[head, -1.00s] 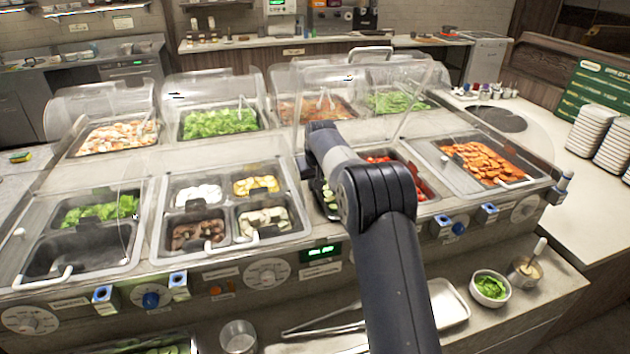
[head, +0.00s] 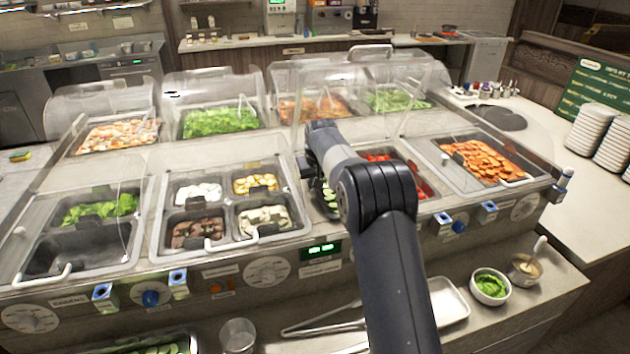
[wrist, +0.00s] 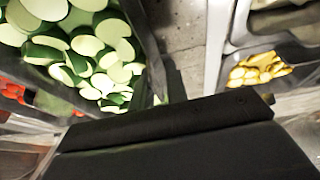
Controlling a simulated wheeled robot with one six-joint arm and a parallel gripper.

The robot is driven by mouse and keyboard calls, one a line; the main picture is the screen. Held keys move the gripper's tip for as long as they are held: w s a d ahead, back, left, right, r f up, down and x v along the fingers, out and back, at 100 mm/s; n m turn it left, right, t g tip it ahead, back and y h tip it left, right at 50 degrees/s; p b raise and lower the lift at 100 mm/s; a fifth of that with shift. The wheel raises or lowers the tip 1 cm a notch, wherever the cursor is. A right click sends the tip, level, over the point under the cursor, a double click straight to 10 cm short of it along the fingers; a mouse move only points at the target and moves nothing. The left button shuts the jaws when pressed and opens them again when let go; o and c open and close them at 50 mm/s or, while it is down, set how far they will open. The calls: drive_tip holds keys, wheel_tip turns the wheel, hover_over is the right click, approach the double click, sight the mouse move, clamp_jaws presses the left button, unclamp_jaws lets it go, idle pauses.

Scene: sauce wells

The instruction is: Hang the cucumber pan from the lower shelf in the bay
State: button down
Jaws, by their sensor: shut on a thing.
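The cucumber pan (wrist: 147,48) is a dark pan full of green-edged pale slices, at the upper left of the wrist view. In the head view its slices (head: 328,201) show just left of my arm, at the bay left of the red tomatoes. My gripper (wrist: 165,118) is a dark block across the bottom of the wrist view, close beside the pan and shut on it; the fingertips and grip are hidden. Whether the pan is seated or held slightly above the bay cannot be told. On the lower shelf, more cucumber slices (head: 160,348) show at the bottom edge.
A four-part well with yellow slices (head: 255,184) lies left of the bay, and tomatoes (head: 424,188) and carrots (head: 487,160) lie right. Clear raised covers (head: 345,85) stand behind. A metal tray (head: 447,300), tongs (head: 322,320) and a bowl of greens (head: 490,286) are in front.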

drive_tip(key=shift+s+f, duration=0.2)
drive_tip(key=shift+f, duration=0.4)
drive_tip(key=c, duration=1.3)
unclamp_jaws()
drive_tip(key=shift+d, duration=0.1)
drive_tip(key=shift+s+f, duration=0.1)
drive_tip(key=shift+f, duration=0.05)
drive_tip(key=v, duration=0.4)
drive_tip(key=b+v, duration=0.1)
drive_tip(key=v, duration=0.3)
drive_tip(key=w+b+v, duration=0.1)
drive_tip(key=v, duration=0.3)
drive_tip(key=shift+d, duration=0.2)
drive_tip(key=x, duration=0.3)
drive_tip(key=p+x, duration=0.1)
drive_tip(key=x, duration=0.5)
drive_tip(key=shift+w+a+f+p, duration=0.1)
drive_tip(key=shift+a+f+p, duration=0.2)
drive_tip(key=shift+f, duration=0.05)
